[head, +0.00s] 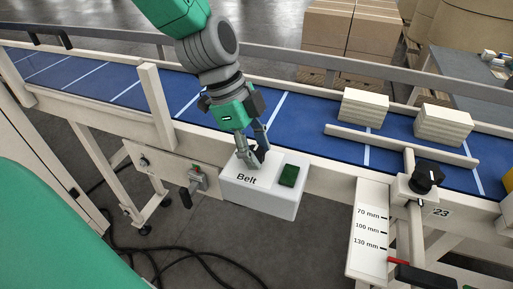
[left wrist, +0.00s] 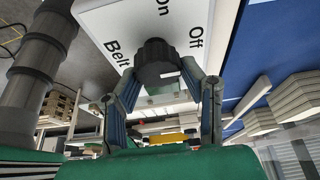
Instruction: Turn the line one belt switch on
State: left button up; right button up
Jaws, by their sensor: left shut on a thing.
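The belt switch box (head: 262,194) is white and marked "Belt". It is fixed to the front rail of the conveyor. Its dark round knob (left wrist: 157,62) shows in the left wrist view, with the words "On" and "Off" printed on the white face beyond it. My left gripper (head: 255,158) comes down from above and is shut on the knob. In the left wrist view its fingers (left wrist: 163,84) lie on both sides of the knob. A dark green square (head: 289,175) sits on the box right of the knob. My right gripper is not in view.
Another black knob (head: 427,178) and a millimetre scale (head: 368,232) stand right of the box. A small lever valve (head: 195,181) is to its left.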

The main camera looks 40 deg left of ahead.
pick_arm(q)
jog(key=shift+a+n+t, duration=0.3)
jog(key=shift+a+n, duration=0.15)
jog(key=shift+n, duration=0.25)
jog(key=shift+s+f+n+p, duration=0.15)
jog(key=shift+n+p, duration=0.3)
jog(key=shift+n, duration=0.25)
dwell(1.3)
jog(key=o, duration=1.2)
jog(key=shift+c, duration=0.2)
jog(key=shift+a, duration=0.2)
jog(key=v, duration=0.6)
jog(key=shift+s+a+r, duration=0.1)
jog(key=shift+a+r, duration=0.1)
jog(key=shift+r, duration=0.4)
